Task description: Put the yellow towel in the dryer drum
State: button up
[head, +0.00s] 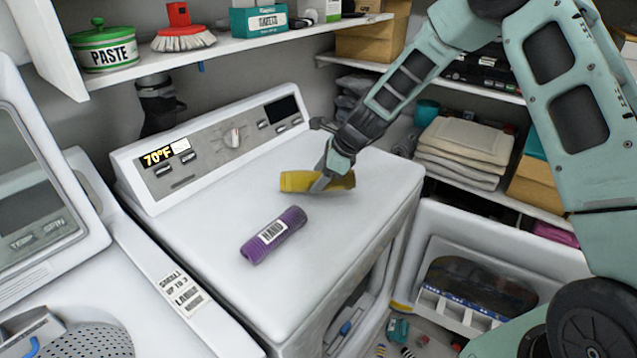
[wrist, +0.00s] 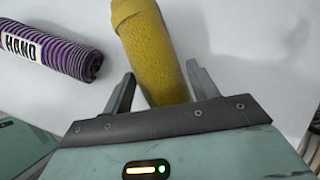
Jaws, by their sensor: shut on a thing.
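The rolled yellow towel (head: 297,181) is at the top of the white dryer (head: 225,200), toward its back right. My gripper (head: 325,180) is shut on the towel's right part. In the wrist view the yellow towel (wrist: 148,45) runs between the two fingers of my gripper (wrist: 161,73), its far end sticking out beyond them. I cannot tell whether the towel touches the dryer top or is slightly above it. The dryer door (head: 497,247) stands open at the right. The front opening shows only at a steep angle, and the drum's inside is mostly hidden.
A purple rolled towel (head: 273,235) labelled HAND lies on the dryer top, left of my gripper. A washer (head: 90,300) stands at the left. Overhead shelf (head: 260,45) and right shelves hold goods. Small items (head: 398,329) lie on the floor below the door.

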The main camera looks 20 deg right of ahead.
jog(key=shift+f, duration=1.5)
jog(key=shift+f, duration=0.15)
jog(key=o, duration=1.2)
